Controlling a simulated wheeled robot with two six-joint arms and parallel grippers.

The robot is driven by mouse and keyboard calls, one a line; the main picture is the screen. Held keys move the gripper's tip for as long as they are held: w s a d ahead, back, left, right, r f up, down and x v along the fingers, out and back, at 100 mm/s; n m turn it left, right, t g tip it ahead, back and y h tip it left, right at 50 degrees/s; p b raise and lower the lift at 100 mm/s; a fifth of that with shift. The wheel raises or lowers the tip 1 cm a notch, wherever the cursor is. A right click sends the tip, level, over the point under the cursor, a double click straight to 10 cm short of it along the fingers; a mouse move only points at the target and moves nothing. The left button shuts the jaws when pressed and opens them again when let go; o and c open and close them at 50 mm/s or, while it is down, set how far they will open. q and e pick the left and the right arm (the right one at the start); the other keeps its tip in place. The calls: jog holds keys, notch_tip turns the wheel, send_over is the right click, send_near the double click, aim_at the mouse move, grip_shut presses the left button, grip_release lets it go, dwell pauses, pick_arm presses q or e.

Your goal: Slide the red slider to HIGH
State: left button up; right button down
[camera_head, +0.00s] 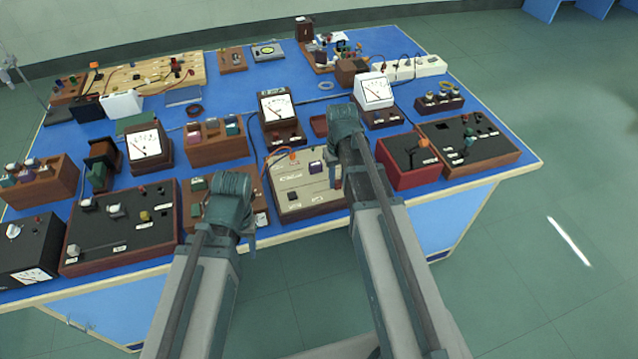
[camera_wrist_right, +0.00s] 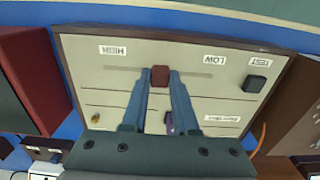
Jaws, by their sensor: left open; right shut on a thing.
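The red slider (camera_wrist_right: 160,77) sits in a long slot on a cream panel (camera_head: 290,203) with a dark frame. In the right wrist view the slot runs between the HIGH label (camera_wrist_right: 112,50) at left and the LOW label (camera_wrist_right: 214,59) at right. The slider is near the middle of the slot, between the two labels. My right gripper (camera_wrist_right: 160,84) is shut on the slider, one finger on each side. In the head view the right arm hides part of the panel. My left gripper (camera_head: 247,243) is open and empty near the bench's front edge.
A black knob (camera_wrist_right: 256,83) stands by the TEST label on the same panel. A purple part (camera_wrist_right: 168,122) is between my right fingers' bases. A red box (camera_head: 398,170) stands right of the panel. Other instruments crowd the blue bench (camera_head: 225,85).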

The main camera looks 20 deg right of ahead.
jog(key=d, duration=0.6)
jog(key=shift+w, duration=0.15)
jog(key=c, duration=0.7)
grip_release()
jog(key=shift+d, duration=0.2)
jog(key=shift+a, duration=0.1)
jog(key=shift+r+p, duration=0.75)
notch_tip(320, 180, up, 12)
jog(key=p, duration=1.2)
jog(key=shift+r, duration=0.15)
